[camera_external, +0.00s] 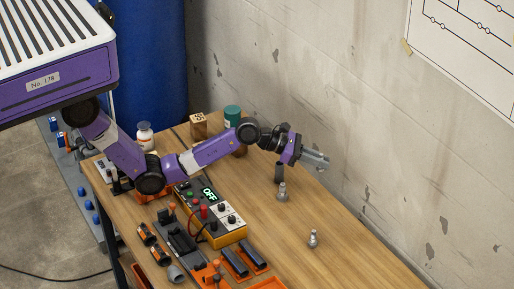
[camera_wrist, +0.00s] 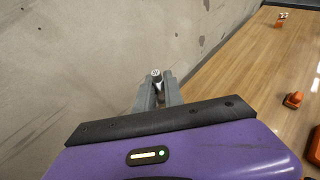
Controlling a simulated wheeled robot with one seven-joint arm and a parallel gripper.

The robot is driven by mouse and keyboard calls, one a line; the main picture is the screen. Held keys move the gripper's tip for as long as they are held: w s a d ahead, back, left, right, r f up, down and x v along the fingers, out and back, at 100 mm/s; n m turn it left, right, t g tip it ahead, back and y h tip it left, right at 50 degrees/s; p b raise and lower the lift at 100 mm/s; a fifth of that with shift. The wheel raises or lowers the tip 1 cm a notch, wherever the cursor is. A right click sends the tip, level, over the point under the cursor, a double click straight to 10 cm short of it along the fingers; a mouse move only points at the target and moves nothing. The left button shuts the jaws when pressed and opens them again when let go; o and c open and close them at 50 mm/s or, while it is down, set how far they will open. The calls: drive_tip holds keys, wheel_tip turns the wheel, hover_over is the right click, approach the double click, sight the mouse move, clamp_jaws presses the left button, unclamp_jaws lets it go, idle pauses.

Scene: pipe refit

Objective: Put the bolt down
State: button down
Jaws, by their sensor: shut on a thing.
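My gripper (camera_external: 316,160) reaches out over the right side of the wooden bench, near the wall, with its grey fingers pointing right. In the wrist view my gripper (camera_wrist: 159,93) is shut on the bolt (camera_wrist: 156,75), a small grey piece with a round pale end showing between the fingertips. In the external view I cannot tell the held bolt from the grey fingers. Two other grey bolt-like pieces stand upright on the bench: one (camera_external: 282,192) below and left of my gripper, one (camera_external: 313,240) further to the front.
A dark upright cylinder (camera_external: 278,173) stands just under my wrist. A meter box reading OFF (camera_external: 213,208) and orange holders with dark parts (camera_external: 241,262) fill the bench's left and front. The bench top (camera_external: 345,225) right of the standing pieces is clear. The wall (camera_external: 335,85) rises close behind.

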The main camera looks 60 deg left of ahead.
drive_tip(key=s+a+f+n+t+y, duration=0.1)
drive_tip(key=s+a+f+n+y, duration=0.1)
drive_tip(key=s+a+f, duration=0.3)
drive_tip(key=s+a+f+n+t+y, duration=0.1)
drive_tip(key=s+a+f+n+y, duration=0.2)
drive_tip(key=a, duration=1)
drive_tip(key=s+a+f+n+y, duration=0.3)
drive_tip(key=s+a+f, duration=0.5)
drive_tip(key=s, duration=0.3)
drive_tip(key=shift+s+a+f+t+y, duration=0.1)
drive_tip(key=shift+a+f+t+y, duration=0.15)
drive_tip(key=shift+a+t, duration=0.2)
drive_tip(key=shift+s+d+r+y+p, duration=0.15)
drive_tip(key=shift+s+d+y+p, duration=0.3)
drive_tip(key=shift+s+d+p, duration=0.4)
drive_tip(key=w+d+r+n+g+y, duration=0.1)
drive_tip(key=w+d+r+n+y, duration=0.1)
drive_tip(key=d+r+n+y, duration=0.35)
drive_tip(key=w+a+r+n+g+y+b, duration=0.3)
drive_tip(key=a+r+n+g+y+b, duration=0.5)
drive_tip(key=a+n+g, duration=0.4)
drive_tip(key=shift+m+t+h, duration=0.45)
drive_tip(key=shift+m+t, duration=0.2)
drive_tip(key=f, duration=0.6)
drive_tip(key=f+p, duration=0.1)
drive_tip(key=f, duration=0.5)
drive_tip(key=f+p, duration=0.1)
drive_tip(key=f, duration=0.5)
drive_tip(key=shift+a+f, duration=0.25)
